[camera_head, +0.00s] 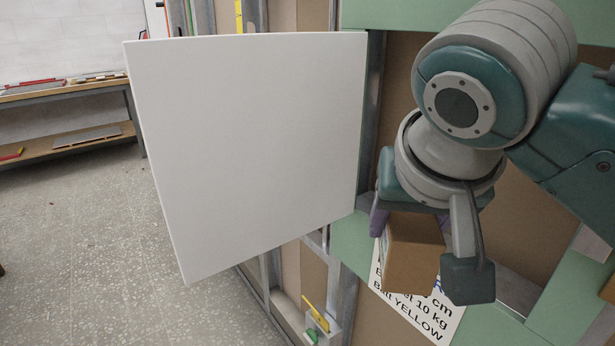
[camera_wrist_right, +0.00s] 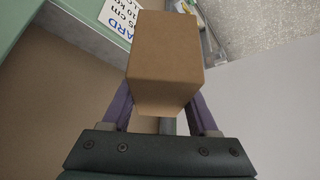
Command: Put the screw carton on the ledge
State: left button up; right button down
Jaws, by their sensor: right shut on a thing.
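The screw carton is a brown cardboard box (camera_head: 413,252) in the head view, below my right wrist and in front of the frame wall. In the right wrist view the carton (camera_wrist_right: 163,52) sits between the two purple fingers of my right gripper (camera_wrist_right: 160,110), which is shut on it. In the head view that gripper (camera_head: 400,215) is mostly hidden by my arm, with one purple finger showing left of the carton. A green horizontal board (camera_head: 350,243) runs behind the carton; I cannot tell whether it is the ledge. My left gripper is not in view.
A large white panel (camera_head: 250,150) stands out left of the carton. A printed sign (camera_head: 415,313) is behind and below the carton. A yellow tool (camera_head: 315,313) sits low on the metal framing.

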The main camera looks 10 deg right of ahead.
jog(key=w+d, duration=0.1)
jog(key=d, duration=0.2)
jog(key=w+d+f, duration=0.1)
jog(key=w+d, duration=0.1)
jog(key=d, duration=0.2)
jog(key=w+d+f, duration=0.1)
jog(key=d, duration=0.2)
jog(key=shift+w+d+f, duration=0.15)
notch_tip(320, 180, down, 4)
jog(key=shift+b, duration=0.5)
jog(key=shift+w+d+f, duration=0.1)
jog(key=shift+f, duration=0.25)
jog(key=shift+f, duration=0.1)
jog(key=shift+c, duration=0.8)
grip_release()
jog(key=shift+f, duration=0.1)
